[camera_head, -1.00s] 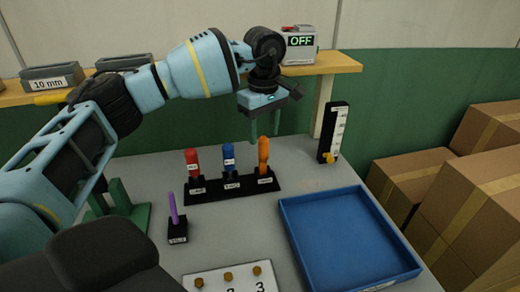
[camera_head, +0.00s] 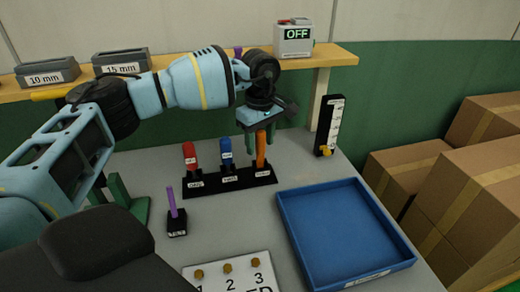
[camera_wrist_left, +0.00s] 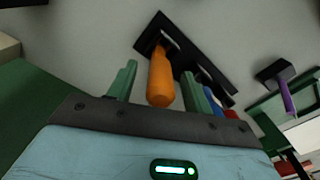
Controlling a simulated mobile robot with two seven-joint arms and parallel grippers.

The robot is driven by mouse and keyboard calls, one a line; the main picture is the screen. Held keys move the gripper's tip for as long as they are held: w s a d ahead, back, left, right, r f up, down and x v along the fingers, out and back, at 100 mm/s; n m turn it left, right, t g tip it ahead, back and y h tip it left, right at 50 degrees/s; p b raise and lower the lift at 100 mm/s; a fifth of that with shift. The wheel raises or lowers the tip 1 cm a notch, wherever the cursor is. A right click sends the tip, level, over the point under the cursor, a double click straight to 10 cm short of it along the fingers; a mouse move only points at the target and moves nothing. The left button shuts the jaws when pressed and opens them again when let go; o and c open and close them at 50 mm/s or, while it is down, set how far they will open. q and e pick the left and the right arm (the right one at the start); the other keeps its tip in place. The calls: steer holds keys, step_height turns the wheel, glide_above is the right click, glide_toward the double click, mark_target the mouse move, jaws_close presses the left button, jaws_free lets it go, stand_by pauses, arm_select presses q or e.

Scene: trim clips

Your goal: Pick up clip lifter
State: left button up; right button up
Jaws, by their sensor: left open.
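A black rack (camera_head: 205,188) on the grey table holds upright tools with red (camera_head: 189,155), blue (camera_head: 226,152) and orange handles (camera_head: 260,150). The rack's labels are too small to read, so I cannot tell which one is the clip lifter. My left gripper (camera_head: 259,143) is open around the upper part of the orange handle. In the left wrist view, the orange handle (camera_wrist_left: 160,78) stands between the two green fingers (camera_wrist_left: 157,88), with gaps visible beside it. My right gripper is not in view.
A blue tray (camera_head: 283,215) lies to the right. A purple stick in a black block (camera_head: 177,226) and a numbered white board (camera_head: 238,282) are in front. A black gauge (camera_head: 328,125) stands behind. A shelf (camera_head: 340,58) bears bins and an OFF box (camera_head: 293,40).

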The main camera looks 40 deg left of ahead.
arm_select(q)
steer(key=shift+f, duration=0.8)
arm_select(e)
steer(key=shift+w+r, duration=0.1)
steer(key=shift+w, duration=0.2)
arm_select(q)
steer(key=shift+c, duration=0.2)
steer(key=c, duration=0.7)
steer(key=shift+c, duration=1.7)
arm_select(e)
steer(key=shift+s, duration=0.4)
arm_select(q)
steer(key=shift+r, duration=0.15)
step_height(320, 180, up, 18)
